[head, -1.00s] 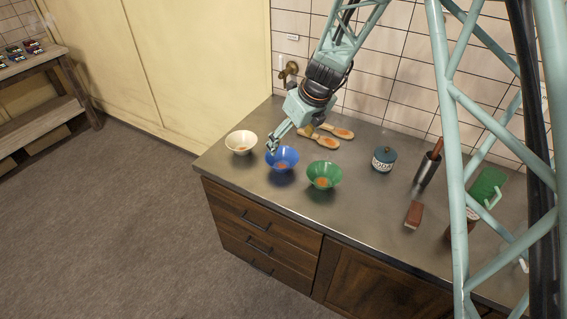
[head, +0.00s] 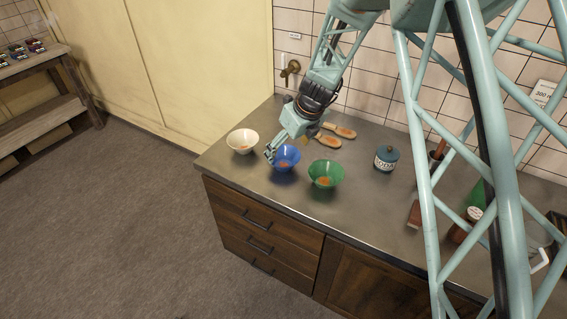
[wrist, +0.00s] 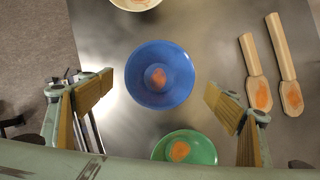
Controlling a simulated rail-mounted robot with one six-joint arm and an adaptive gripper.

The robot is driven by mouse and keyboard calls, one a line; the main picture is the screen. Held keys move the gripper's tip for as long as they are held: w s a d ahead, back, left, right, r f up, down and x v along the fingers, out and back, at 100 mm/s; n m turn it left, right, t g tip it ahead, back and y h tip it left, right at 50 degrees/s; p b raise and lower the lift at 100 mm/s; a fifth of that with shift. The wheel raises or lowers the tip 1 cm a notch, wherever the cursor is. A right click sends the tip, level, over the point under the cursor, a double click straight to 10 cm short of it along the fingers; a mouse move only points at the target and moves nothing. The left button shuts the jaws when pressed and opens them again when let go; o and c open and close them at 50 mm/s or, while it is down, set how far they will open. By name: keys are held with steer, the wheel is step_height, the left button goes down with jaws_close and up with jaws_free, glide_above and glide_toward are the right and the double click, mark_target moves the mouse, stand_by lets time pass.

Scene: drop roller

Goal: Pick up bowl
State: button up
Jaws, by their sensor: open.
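Three bowls stand on the metal counter. The blue bowl (head: 286,158) is in the middle, with an orange-brown patch inside. In the wrist view the blue bowl (wrist: 161,75) lies between and a little beyond my open fingers. The cream bowl (head: 242,141) is to its left, and its edge shows at the top of the wrist view (wrist: 135,4). The green bowl (head: 325,174) is to its right, partly cut off by my gripper's body in the wrist view (wrist: 184,148). My gripper (head: 270,156) is open and empty at the blue bowl's left side, and its fingers (wrist: 158,97) show apart in the wrist view.
The metal counter (head: 355,205) is clear in front of the jar. The tiled wall is behind.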

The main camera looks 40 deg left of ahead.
mark_target(281, 163)
steer(key=shift+x, duration=0.8)
steer(key=shift+b+x, duration=0.65)
steer(key=shift+x, duration=1.95)
steer(key=c, duration=1)
